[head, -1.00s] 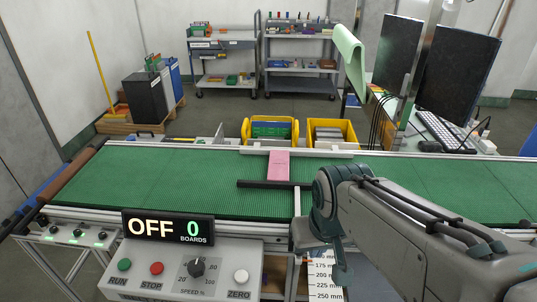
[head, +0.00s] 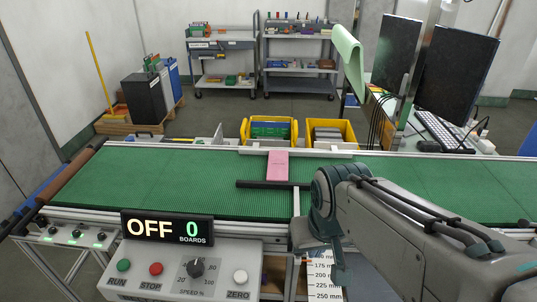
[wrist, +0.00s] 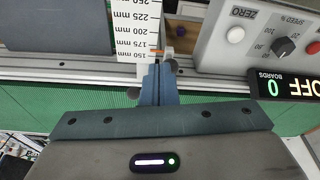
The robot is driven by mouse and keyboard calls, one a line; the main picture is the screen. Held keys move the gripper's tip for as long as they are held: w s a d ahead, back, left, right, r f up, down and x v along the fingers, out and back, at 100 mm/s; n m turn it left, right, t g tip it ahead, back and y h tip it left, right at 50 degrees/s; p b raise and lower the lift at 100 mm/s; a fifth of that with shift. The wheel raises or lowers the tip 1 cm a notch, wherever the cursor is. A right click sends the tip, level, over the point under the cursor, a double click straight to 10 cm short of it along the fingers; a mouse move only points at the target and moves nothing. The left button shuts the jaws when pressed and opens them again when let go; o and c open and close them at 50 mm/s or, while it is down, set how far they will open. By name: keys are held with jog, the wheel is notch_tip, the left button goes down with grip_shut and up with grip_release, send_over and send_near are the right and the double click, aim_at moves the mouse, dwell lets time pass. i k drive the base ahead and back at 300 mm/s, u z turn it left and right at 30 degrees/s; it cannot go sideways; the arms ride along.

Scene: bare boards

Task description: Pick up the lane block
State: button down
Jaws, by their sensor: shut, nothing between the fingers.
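A pink block (head: 278,164), the only block-like piece on the belt, lies on the green conveyor belt (head: 150,176) near its middle. It is just beyond a black bar (head: 270,184) and touches or nearly touches it. I cannot tell for sure that this is the lane block. My gripper (head: 341,278) hangs at the near side of the conveyor, right of the pink block and well apart from it. In the wrist view my gripper's fingers (wrist: 160,75) are together and empty, beside a white ruler scale (wrist: 137,30). The pink block is not seen in the wrist view.
A control box with buttons and a knob (head: 195,267) stands at the near edge, under an OFF display (head: 167,227). Yellow bins (head: 331,133) stand behind the belt. Monitors (head: 458,75) are at the back right. The left belt stretch is clear.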

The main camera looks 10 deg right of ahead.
aim_at(277, 162)
jog(key=z, duration=0.05)
jog(key=k, duration=1.1)
jog(key=u, duration=0.9)
jog(key=i, duration=0.65)
jog(key=z, duration=0.4)
jog(key=i, duration=0.75)
jog(key=z, duration=0.85)
